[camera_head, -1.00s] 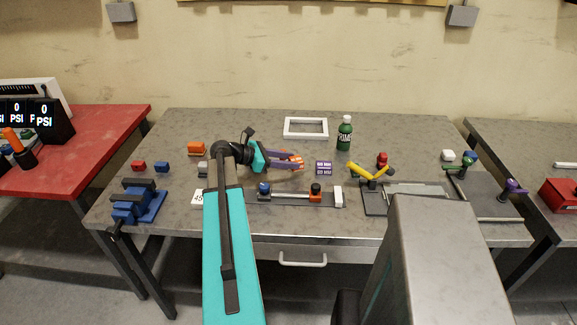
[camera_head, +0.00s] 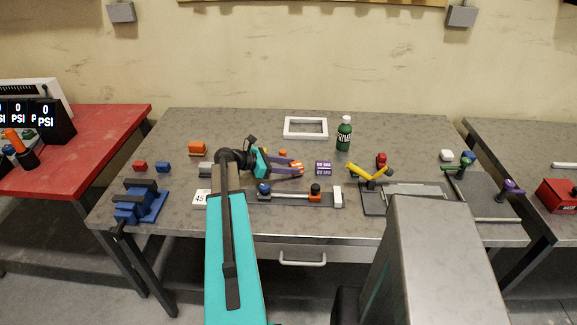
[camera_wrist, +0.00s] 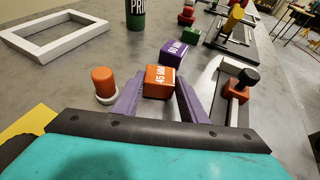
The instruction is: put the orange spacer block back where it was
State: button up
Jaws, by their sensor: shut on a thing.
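The orange spacer block (camera_wrist: 159,82), marked "45 MM", sits between the two purple fingers of my gripper (camera_wrist: 155,95) in the wrist view. The gripper is shut on it. In the head view my gripper (camera_head: 292,169) points right over the middle of the bench, and only a little orange shows between its fingers. I cannot tell whether the block touches the bench. A white card (camera_head: 201,198) reading "45" lies at the left front of the bench.
A purple block (camera_head: 323,168), marked "60 MM" in the wrist view (camera_wrist: 173,53), stands just right of the fingertips. A clamp rail (camera_head: 325,200) lies in front. An orange knob (camera_wrist: 103,82) is beside the left finger. A white frame (camera_head: 305,137) and green bottle (camera_head: 344,133) are behind.

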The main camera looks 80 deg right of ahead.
jog(key=shift+f, duration=0.3)
jog(key=o, duration=1.2)
jog(key=shift+c, duration=0.2)
jog(key=shift+r, duration=0.15)
jog(key=b+v, duration=0.3)
jog(key=v, duration=0.9)
jog(key=shift+a+b, duration=0.1)
jog(key=shift+b, duration=0.25)
